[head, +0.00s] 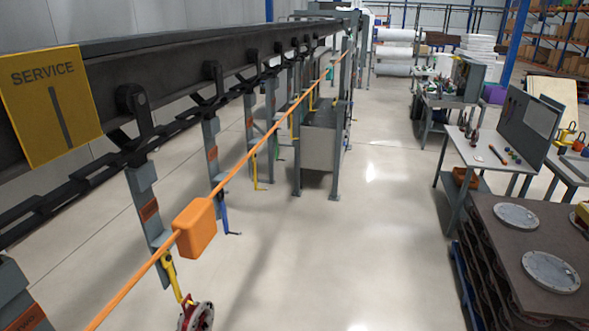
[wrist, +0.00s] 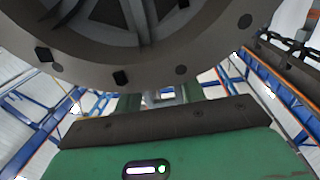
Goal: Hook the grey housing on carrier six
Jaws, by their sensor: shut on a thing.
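The grey housing (wrist: 145,45) fills the top of the wrist view, a large dark round part with ribs and bolt holes around its rim. My gripper (wrist: 160,98), with a green body and a dark bar, is below it in that view and shut on it; the contact is mostly hidden. In the head view, neither my gripper nor this housing shows. Several grey carriers (head: 146,209) hang from the overhead conveyor (head: 230,80), with coloured hooks at their lower ends.
An orange cord (head: 262,142) with an orange box (head: 195,228) runs along the carriers. A red and white round part (head: 197,317) is at the near yellow hook. Grey discs (head: 517,215) lie on a stacked pallet at right. The middle floor is clear.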

